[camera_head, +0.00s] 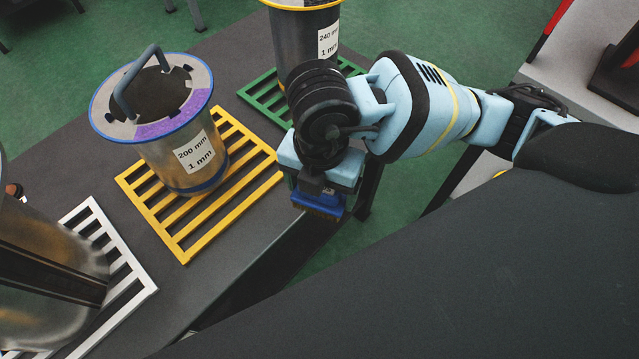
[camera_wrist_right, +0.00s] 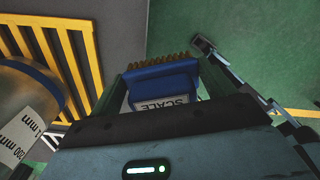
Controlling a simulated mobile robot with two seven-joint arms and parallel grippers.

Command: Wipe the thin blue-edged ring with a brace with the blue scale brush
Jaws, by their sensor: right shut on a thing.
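The thin blue-edged ring with a brace (camera_head: 199,86) is the flange on top of a metal cylinder (camera_head: 178,160) labelled 200 mm, 1 mm. A grey-blue brace (camera_head: 143,72) arches over its dark opening, and a purple patch (camera_head: 160,128) lies on the near side of the ring. My right gripper (camera_head: 320,190) is shut on the blue scale brush (camera_head: 318,204), to the right of the cylinder and apart from it, by the table's edge. In the right wrist view the brush (camera_wrist_right: 165,82) shows its SCALE label and brown bristles. My left gripper is not in view.
The cylinder stands on a yellow slatted rack (camera_head: 187,236). A 240 mm cylinder (camera_head: 290,45) with a yellow rim stands on a green rack (camera_head: 262,100) behind. A shiny metal cylinder (camera_head: 50,245) stands by a white rack (camera_head: 125,262) at left. Green floor lies beyond the table edge.

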